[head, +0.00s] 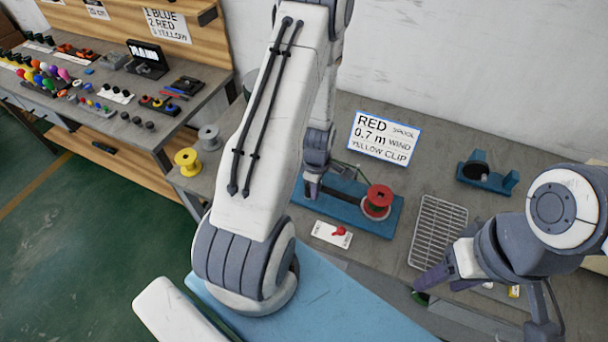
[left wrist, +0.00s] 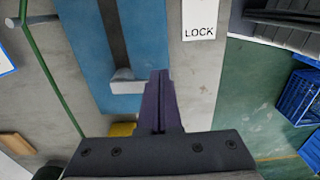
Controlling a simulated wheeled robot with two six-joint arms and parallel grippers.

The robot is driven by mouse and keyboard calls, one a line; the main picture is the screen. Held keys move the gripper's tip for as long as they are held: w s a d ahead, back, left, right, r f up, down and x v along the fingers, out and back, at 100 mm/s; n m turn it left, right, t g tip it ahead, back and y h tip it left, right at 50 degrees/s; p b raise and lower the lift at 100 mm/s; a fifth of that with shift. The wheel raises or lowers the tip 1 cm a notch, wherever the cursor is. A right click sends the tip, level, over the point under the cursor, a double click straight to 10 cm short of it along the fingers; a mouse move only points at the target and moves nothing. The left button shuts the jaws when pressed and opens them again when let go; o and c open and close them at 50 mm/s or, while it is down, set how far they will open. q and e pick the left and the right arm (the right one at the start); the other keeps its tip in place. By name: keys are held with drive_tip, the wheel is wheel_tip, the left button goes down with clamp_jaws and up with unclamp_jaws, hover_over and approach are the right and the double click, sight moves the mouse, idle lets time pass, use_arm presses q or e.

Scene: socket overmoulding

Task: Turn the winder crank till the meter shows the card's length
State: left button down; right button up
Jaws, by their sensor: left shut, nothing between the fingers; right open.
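The card (head: 384,137) reads RED SPOOL, 0.7 m WIND, YELLOW CLIP. The winder's blue base (head: 388,222) carries a red spool (head: 378,196). My left gripper (head: 313,190) is over the base's left end, partly hidden by my arm. In the left wrist view its fingers (left wrist: 160,82) are shut and empty, beside a pale grey block (left wrist: 128,82) at the end of a dark strip on the blue base (left wrist: 80,38). I cannot tell whether they touch. The crank and a meter reading cannot be made out. My right gripper (head: 447,278) is open near the wire rack.
A white LOCK plate (left wrist: 198,18) lies beside the base; a plate with a red knob (head: 338,233) is in front of it. A wire rack (head: 438,230) and blue fixture (head: 487,178) stand right. Yellow (head: 188,161) and grey (head: 209,137) spools stand left.

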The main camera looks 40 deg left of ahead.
use_arm(q)
drive_tip(key=shift+s+a, duration=0.35)
drive_tip(key=shift+a, duration=0.5)
drive_tip(key=shift+s+a, duration=0.1)
drive_tip(key=shift+a, duration=0.85)
drive_tip(key=shift+w+a, duration=0.2)
drive_tip(key=shift+a, duration=0.8)
